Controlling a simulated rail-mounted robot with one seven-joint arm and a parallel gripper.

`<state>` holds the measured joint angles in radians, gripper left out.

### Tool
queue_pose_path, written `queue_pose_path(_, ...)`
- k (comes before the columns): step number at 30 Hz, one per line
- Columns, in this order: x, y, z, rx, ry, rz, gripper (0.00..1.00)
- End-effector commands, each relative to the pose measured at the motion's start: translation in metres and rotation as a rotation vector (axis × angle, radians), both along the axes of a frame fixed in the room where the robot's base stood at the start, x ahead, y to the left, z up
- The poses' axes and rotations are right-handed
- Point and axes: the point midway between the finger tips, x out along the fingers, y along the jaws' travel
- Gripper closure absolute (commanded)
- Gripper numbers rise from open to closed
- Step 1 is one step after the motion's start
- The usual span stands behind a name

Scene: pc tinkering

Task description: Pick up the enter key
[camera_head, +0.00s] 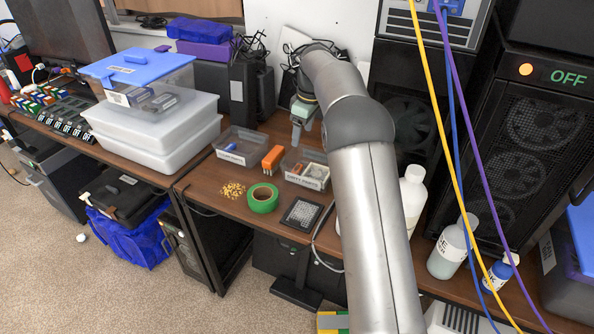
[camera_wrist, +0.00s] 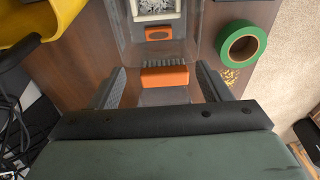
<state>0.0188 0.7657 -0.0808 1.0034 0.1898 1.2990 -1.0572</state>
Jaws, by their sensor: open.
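I cannot make out an enter key for certain in either view. A clear parts bin (camera_head: 322,184) holds an orange piece (camera_wrist: 158,33) and a tray of small white pieces (camera_wrist: 155,8) that may be keys, too small to read. My gripper (camera_wrist: 161,70) is open and empty, its two dark fingers spread apart. An orange block with a comb-like top (camera_wrist: 165,76) appears between the fingers in the wrist view, untouched as far as I see. In the head view this orange block (camera_head: 272,158) stands left of the bin. My gripper (camera_head: 301,112) is above the rear of the table there.
A green tape roll (camera_head: 263,198), yellow bits (camera_head: 232,190) and a dark framed panel (camera_head: 302,214) lie along the front edge. Another clear bin (camera_head: 241,146) stands at left. Stacked storage boxes (camera_head: 150,150) are further left. Bottles (camera_head: 452,249) and hanging cables are at right.

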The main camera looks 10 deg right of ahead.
Motion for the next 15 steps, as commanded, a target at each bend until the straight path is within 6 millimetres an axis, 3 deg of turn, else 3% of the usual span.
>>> queue_pose_path(3, 0.002, 0.004, -0.029, 0.000, 0.004, -0.001, 0.29)
queue_pose_path(9, 0.005, 0.008, -0.067, 0.000, 0.003, -0.001, 0.29)
queue_pose_path(15, 0.007, 0.010, -0.083, 0.000, 0.000, -0.002, 0.29)
